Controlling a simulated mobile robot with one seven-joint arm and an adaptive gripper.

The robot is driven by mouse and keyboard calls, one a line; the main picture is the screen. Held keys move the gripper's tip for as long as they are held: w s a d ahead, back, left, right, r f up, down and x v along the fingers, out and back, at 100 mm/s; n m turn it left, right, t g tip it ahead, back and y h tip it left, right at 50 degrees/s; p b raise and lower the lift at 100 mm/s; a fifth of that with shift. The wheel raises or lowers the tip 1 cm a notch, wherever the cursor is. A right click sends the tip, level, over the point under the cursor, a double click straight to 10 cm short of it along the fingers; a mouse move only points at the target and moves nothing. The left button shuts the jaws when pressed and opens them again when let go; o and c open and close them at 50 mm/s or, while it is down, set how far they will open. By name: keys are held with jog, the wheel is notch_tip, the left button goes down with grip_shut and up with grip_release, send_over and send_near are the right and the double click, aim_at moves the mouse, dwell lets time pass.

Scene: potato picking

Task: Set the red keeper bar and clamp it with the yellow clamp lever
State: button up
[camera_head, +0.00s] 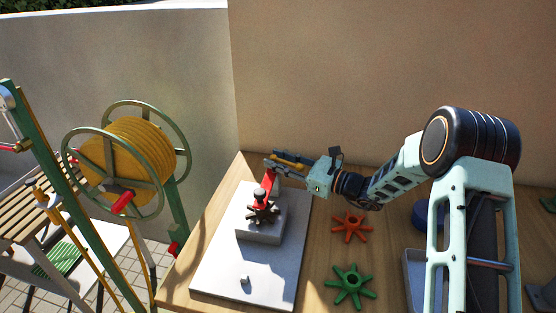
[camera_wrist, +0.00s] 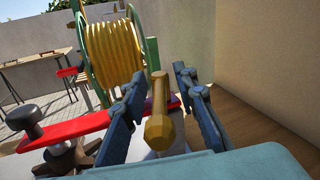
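The red keeper bar (camera_wrist: 75,130) runs across the lower left of the wrist view, beside a dark knobbed post (camera_wrist: 27,118). In the head view the bar (camera_head: 270,178) is partly visible behind the post and a dark star wheel (camera_head: 263,212) on the grey block. The yellow clamp lever (camera_wrist: 158,122) stands between my gripper's blue fingers (camera_wrist: 160,108) in the wrist view, with visible gaps on both sides. My gripper is open around it. In the head view my gripper (camera_head: 284,161) is at the plate's far end; the lever's base is hidden.
The white base plate (camera_head: 220,275) lies on the wooden table (camera_head: 322,210), with a small peg near its front. An orange star wheel (camera_head: 351,226) and a green star wheel (camera_head: 350,286) lie to its right. A yellow hose reel (camera_head: 130,150) stands left. A wall is behind.

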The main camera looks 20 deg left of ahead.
jog(key=shift+c, duration=0.5)
grip_shut()
jog(key=shift+w+n+g+b, duration=0.15)
jog(key=shift+n+g+b, duration=0.15)
jog(key=shift+n+g, duration=0.15)
jog(key=shift+f+g, duration=0.1)
jog(key=shift+g, duration=0.35)
jog(key=n+g+b, duration=0.1)
jog(key=g, duration=0.1)
jog(key=n+g+b, duration=0.1)
jog(key=n+g, duration=0.1)
jog(key=shift+w+y, duration=0.2)
jog(key=shift+y, duration=0.1)
jog(key=shift+w+n+g+b, duration=0.1)
jog(key=shift+n+g+b, duration=0.75)
jog(key=shift+g, duration=0.65)
jog(key=shift+w+n+g+h+b, duration=0.1)
jog(key=shift+n+g+h+b, duration=0.35)
jog(key=shift+n+g, duration=0.45)
jog(key=shift+r+n+g+h, duration=0.2)
jog(key=shift+n+g+h, duration=0.15)
jog(key=shift+g, duration=0.55)
